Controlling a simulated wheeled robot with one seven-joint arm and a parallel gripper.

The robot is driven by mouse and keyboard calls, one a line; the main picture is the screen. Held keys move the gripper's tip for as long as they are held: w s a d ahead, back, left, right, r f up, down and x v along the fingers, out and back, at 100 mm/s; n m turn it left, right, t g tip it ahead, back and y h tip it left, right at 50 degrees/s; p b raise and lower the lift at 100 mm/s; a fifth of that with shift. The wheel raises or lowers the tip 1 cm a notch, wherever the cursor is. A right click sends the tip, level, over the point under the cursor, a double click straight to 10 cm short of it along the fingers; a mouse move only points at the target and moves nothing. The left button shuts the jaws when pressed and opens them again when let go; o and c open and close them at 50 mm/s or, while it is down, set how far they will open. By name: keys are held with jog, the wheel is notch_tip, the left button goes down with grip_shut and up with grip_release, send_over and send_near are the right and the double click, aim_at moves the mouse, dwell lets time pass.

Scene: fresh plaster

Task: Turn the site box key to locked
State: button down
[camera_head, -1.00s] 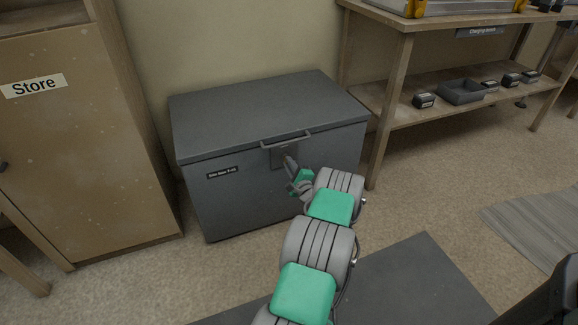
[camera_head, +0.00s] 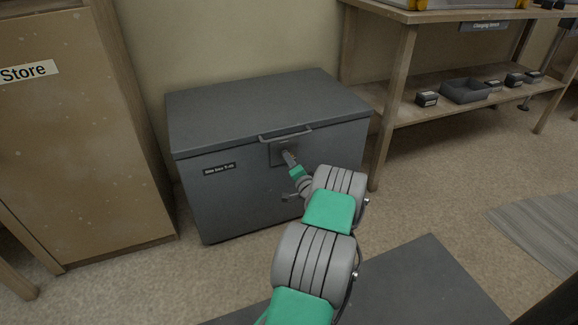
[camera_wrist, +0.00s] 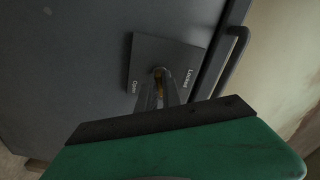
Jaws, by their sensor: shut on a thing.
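The grey site box (camera_head: 230,195) stands against the wall with its lid shut. Its lock plate (camera_head: 276,153) is on the front below the lid handle. In the wrist view the lock plate (camera_wrist: 142,52) carries the words "Open" and "Locked" on opposite sides. My gripper (camera_head: 288,156) is at the plate. In the wrist view my gripper (camera_wrist: 160,88) is shut on the key (camera_wrist: 158,74), a small brassy piece that shows between the fingers. Most of the key is hidden, and I cannot tell which word it points to.
The lid handle (camera_head: 286,135) projects just above the plate; it also shows in the wrist view (camera_wrist: 236,58). A store cupboard (camera_head: 75,140) stands at left. The charging bench (camera_head: 470,100) is at right, with a tray and several dark blocks on its shelf. A dark mat (camera_head: 400,280) lies in front.

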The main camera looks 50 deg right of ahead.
jog(key=shift+w+r+n+b, duration=0.15)
jog(key=shift+n+b, duration=0.45)
jog(key=shift+n, duration=2.6)
jog(key=shift+s+r+n+b, duration=0.1)
jog(key=shift+n+b, duration=0.5)
jog(key=shift+n, duration=2.6)
jog(key=shift+w, duration=0.1)
jog(key=c, duration=1.8)
grip_release()
jog(key=shift+a, duration=0.1)
jog(key=shift+o, duration=1.4)
jog(key=shift+f, duration=0.15)
